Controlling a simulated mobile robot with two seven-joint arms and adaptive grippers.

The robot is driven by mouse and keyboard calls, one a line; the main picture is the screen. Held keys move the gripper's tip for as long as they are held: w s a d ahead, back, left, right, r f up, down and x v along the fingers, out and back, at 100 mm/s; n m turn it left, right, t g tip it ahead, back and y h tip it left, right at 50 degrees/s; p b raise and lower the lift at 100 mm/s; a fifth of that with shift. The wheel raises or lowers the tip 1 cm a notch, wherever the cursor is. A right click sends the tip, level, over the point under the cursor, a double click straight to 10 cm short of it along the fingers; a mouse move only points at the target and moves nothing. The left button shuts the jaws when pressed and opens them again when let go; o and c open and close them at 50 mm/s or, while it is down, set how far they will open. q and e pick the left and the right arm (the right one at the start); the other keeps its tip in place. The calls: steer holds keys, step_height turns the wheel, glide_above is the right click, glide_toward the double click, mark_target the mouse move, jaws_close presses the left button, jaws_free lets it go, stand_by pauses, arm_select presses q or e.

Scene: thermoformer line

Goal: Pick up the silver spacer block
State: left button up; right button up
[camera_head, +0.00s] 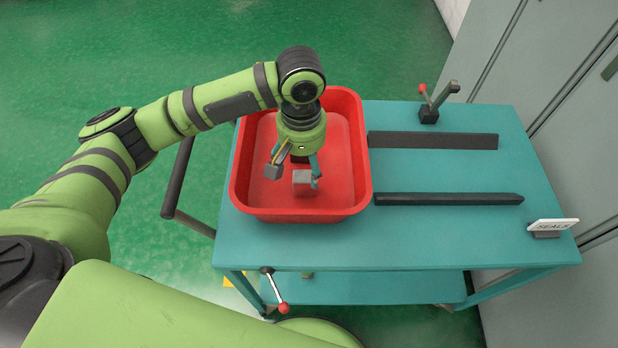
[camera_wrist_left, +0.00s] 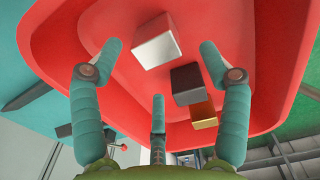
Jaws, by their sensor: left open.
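The silver spacer block (camera_head: 302,182) is a small pale grey cube on the floor of the red tray (camera_head: 360,150). In the left wrist view the silver spacer block (camera_wrist_left: 157,40) lies just beyond the fingertips, between the left and right fingers. My left gripper (camera_head: 294,177) points down into the tray, its teal fingers spread, with nothing held. Its three fingers (camera_wrist_left: 160,75) also show in the wrist view. A finger stands close beside the block in the head view; contact cannot be told. My right gripper is not in view.
In the wrist view a dark block (camera_wrist_left: 187,82) and a brass-coloured block (camera_wrist_left: 203,115) lie near the right finger. The tray walls surround the gripper. The teal table (camera_head: 440,235) carries two dark bars (camera_head: 435,141), a lever clamp (camera_head: 430,112) and a small sign (camera_head: 553,225).

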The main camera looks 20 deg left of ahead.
mark_target(304, 174)
arm_select(q)
step_height(304, 174, down, 3)
steer(key=shift+r+p, duration=0.1)
steer(key=shift+p, duration=0.3)
step_height(304, 174, down, 4)
steer(key=shift+w+d+r+p, duration=0.1)
steer(key=shift+r+p, duration=0.1)
steer(key=shift+p, duration=0.1)
steer(key=shift+w+f, duration=0.1)
steer(key=shift+f, duration=0.35)
steer(key=c, duration=1.4)
steer(key=shift+r, duration=0.1)
steer(key=shift+c, duration=0.5)
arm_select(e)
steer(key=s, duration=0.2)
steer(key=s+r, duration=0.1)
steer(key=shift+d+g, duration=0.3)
